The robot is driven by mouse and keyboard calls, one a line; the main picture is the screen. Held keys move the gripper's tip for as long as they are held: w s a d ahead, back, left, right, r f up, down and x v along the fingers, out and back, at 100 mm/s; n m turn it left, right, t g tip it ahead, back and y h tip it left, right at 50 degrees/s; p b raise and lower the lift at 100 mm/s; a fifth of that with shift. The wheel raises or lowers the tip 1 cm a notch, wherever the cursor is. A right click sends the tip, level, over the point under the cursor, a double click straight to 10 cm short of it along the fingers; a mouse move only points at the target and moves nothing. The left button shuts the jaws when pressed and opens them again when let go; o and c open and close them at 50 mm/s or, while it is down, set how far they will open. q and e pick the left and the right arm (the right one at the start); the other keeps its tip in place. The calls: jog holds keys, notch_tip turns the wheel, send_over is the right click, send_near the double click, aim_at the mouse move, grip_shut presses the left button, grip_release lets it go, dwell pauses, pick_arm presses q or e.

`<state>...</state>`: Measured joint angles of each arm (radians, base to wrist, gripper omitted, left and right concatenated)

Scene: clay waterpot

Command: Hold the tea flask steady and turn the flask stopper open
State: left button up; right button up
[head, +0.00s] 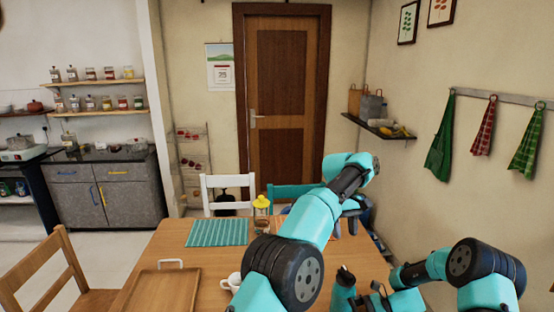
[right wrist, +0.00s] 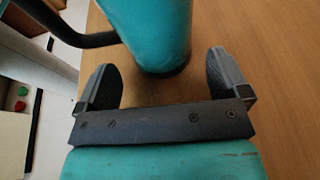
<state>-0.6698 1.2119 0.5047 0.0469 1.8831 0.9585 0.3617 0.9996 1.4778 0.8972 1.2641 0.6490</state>
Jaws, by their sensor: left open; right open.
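The tea flask (head: 343,292) is teal with a dark stopper (head: 345,275) on top. It stands at the table's near edge in the head view, its lower part cut off by the frame. In the right wrist view the teal flask body (right wrist: 155,30) lies just beyond and between the finger tips, with a black handle at its left. My right gripper (right wrist: 160,66) is open, with no visible grip on the flask. My left gripper (head: 345,225) is open and empty over the table's far right part, beyond the flask and partly hidden by my arm.
On the wooden table (head: 190,255) are a wooden tray (head: 160,290), a white mug (head: 233,282), a teal mat (head: 217,232) and a yellow-topped jar (head: 262,207). Chairs stand at the left and far sides. My left arm crosses the middle.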

jog(key=v, duration=1.1)
jog(key=shift+a, duration=0.1)
